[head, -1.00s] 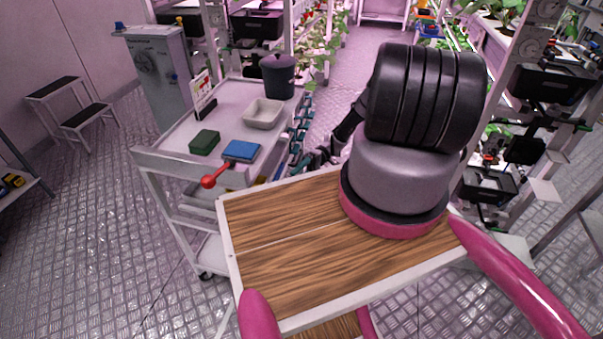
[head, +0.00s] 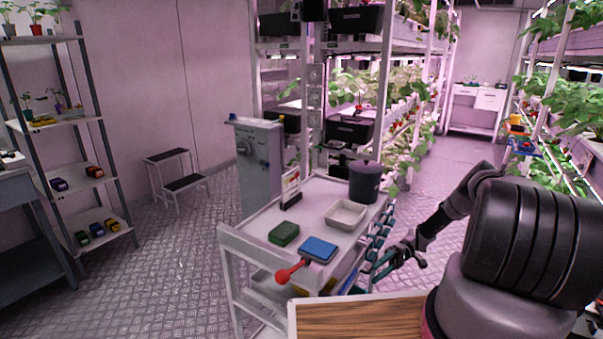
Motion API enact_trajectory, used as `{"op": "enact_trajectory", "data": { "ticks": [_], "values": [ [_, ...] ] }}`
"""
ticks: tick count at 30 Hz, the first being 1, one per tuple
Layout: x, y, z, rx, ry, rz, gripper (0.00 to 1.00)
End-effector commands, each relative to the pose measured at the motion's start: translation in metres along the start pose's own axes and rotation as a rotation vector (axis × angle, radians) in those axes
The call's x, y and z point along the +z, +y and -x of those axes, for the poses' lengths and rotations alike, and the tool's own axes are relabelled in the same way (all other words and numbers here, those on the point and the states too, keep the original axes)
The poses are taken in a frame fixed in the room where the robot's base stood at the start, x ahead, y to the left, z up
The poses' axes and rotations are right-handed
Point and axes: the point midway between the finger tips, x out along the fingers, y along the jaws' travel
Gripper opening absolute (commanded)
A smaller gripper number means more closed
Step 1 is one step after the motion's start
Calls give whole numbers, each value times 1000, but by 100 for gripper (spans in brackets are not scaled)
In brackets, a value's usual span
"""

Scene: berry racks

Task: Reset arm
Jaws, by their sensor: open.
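My arm rises at the right of the head view from a thick black shoulder above a wooden deck. Its forearm reaches down and left. My gripper (head: 408,262) hangs beside the right side of a grey cart (head: 320,203). It is small in the picture, with its dark fingers apart and nothing seen between them. I cannot tell whether it touches the teal-and-dark items (head: 375,240) along the cart's side.
Plant racks (head: 410,90) stand behind. A step stool (head: 178,178) and shelves (head: 95,178) stand left, with open floor between.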

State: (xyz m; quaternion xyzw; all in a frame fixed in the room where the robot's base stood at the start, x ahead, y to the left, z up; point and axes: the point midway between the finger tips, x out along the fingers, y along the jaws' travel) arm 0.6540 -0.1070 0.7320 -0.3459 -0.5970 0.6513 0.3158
Motion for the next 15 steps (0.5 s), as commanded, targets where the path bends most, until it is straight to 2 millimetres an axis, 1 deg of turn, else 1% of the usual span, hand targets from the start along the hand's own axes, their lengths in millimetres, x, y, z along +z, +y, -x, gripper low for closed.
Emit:
{"op": "enact_trajectory", "data": {
  "ticks": [1,5,6,8,9,11,12,14,15],
  "values": [
    [-6,-20,12,52,-24,-13,63],
    [-18,-71,35,193,-72,-71,63],
    [-22,-86,40,236,-82,-90,63],
    [-26,-111,48,304,-94,-119,63],
    [-28,-127,52,348,-100,-136,63],
    [-32,-152,57,415,-103,-162,63],
    [-34,-168,60,460,-104,-179,63],
    [-36,-193,63,526,-101,-203,63],
    [-37,-210,64,569,-95,-220,63]
  ]
}}
